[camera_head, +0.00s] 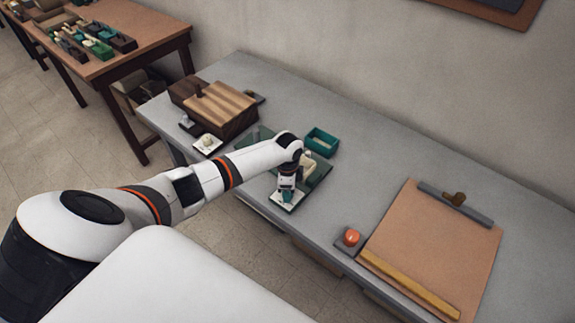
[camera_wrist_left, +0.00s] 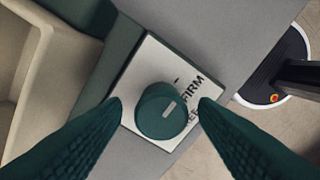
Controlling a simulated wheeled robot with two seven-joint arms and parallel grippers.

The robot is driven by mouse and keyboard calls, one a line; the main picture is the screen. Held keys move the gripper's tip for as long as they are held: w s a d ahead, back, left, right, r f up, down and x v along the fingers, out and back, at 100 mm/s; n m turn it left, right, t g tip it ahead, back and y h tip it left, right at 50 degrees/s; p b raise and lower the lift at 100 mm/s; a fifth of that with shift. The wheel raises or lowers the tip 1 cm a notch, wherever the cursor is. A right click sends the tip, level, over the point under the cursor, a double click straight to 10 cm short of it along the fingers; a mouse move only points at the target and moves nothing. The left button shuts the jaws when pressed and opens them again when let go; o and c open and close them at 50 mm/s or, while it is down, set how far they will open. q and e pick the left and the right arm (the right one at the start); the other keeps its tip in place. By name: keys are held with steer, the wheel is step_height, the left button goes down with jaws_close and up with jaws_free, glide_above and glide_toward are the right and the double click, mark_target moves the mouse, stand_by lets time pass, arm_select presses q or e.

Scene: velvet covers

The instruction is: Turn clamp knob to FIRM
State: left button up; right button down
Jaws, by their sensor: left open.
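The clamp knob (camera_wrist_left: 160,118) is a round dark green dial with a short white pointer line. It sits on a white plate (camera_wrist_left: 150,62) printed with FIRM and a second, partly hidden word. The pointer slants to the upper right, towards the lettering; I cannot tell exactly which mark it meets. My left gripper (camera_wrist_left: 160,104) is open, with one dark green finger on each side of the knob; contact is not clear. In the head view my left gripper (camera_head: 287,186) is over the white plate (camera_head: 278,204) at the table's front edge. My right gripper is not in view.
On the grey table (camera_head: 400,165) are a wooden box (camera_head: 222,105), a small white plate with a pale knob (camera_head: 207,143), a teal tray (camera_head: 322,142), an orange button (camera_head: 351,237) and a clipboard (camera_head: 435,245). Free table lies between tray and clipboard.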

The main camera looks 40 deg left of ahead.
arm_select(q)
step_height(320, 180, up, 12)
steer(key=b, duration=0.1)
steer(key=shift+b, duration=0.3)
stand_by(0.5)
